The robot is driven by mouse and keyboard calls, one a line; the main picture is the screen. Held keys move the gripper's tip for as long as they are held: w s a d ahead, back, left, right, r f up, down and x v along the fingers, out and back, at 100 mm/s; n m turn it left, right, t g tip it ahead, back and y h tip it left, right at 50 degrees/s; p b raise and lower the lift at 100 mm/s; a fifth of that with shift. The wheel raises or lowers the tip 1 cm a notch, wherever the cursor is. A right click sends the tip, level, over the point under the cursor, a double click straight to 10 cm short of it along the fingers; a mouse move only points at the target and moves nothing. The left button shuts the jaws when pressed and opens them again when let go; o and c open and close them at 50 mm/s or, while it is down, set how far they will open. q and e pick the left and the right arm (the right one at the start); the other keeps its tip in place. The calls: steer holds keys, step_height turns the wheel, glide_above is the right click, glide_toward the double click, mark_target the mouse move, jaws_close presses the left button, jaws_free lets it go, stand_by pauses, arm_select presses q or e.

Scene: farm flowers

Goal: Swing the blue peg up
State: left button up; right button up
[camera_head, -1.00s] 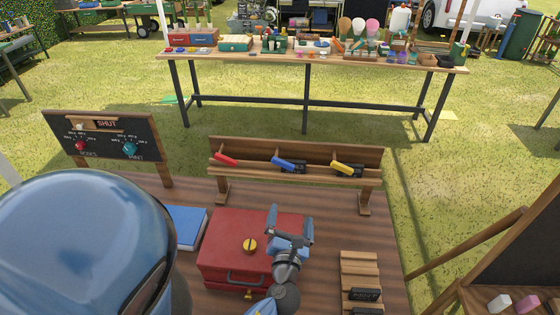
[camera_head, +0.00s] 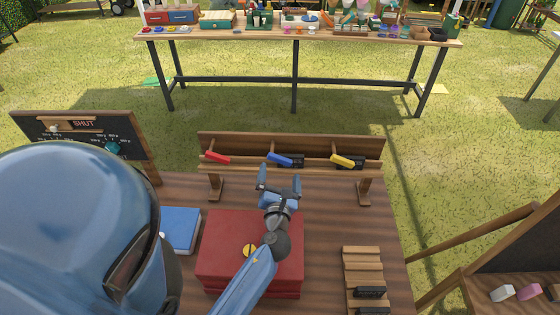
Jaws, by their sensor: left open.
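The blue peg (camera_head: 279,159) sits on the front of the wooden rack (camera_head: 230,145), between a red peg (camera_head: 217,157) and a yellow peg (camera_head: 342,160). It lies nearly flat, sloping slightly down to the right. My left gripper (camera_head: 279,177) is open and empty. In the picture its fingers are just below the blue peg, with a small gap between. My right gripper is not in view.
A red box (camera_head: 225,235) with a yellow knob stands under my left arm. A blue book (camera_head: 181,228) lies left of it, and a slatted wooden stand (camera_head: 362,270) is at right.

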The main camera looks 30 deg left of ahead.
mark_target(280, 161)
arm_select(q)
steer(key=x, duration=0.4)
steer(key=shift+w+a+f+p, duration=0.1)
steer(key=shift+a+f+p, duration=0.1)
steer(key=shift+p, duration=0.1)
steer(key=shift+w+a+r, duration=0.1)
steer(key=shift+w+a, duration=0.15)
steer(key=shift+w, duration=0.25)
steer(key=c, duration=0.9)
